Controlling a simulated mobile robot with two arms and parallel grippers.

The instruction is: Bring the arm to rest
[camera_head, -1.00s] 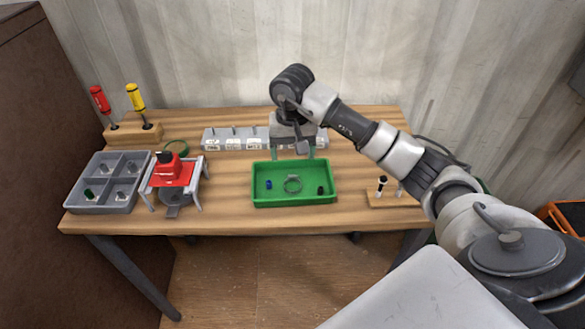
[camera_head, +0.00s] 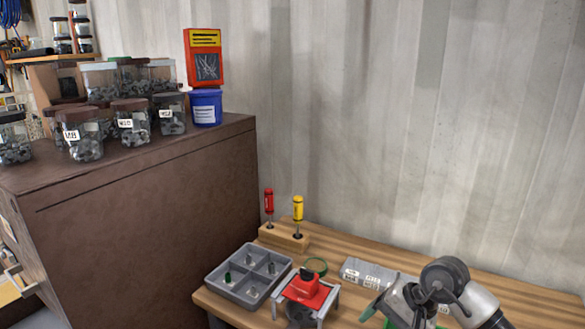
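My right arm comes in at the lower right, and its dark wrist joint hangs over the workbench (camera_head: 352,247). My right gripper (camera_head: 395,318) points down and to the left at the bottom edge. One finger shows at its left and another further right, with a gap between them; nothing is seen held. The lowest part of the gripper is cut off by the frame. A sliver of the green tray (camera_head: 398,325) shows below it. My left gripper is not in view.
A brown cabinet (camera_head: 150,215) with jars (camera_head: 80,132) rises at left. A corrugated wall (camera_head: 400,120) stands behind.

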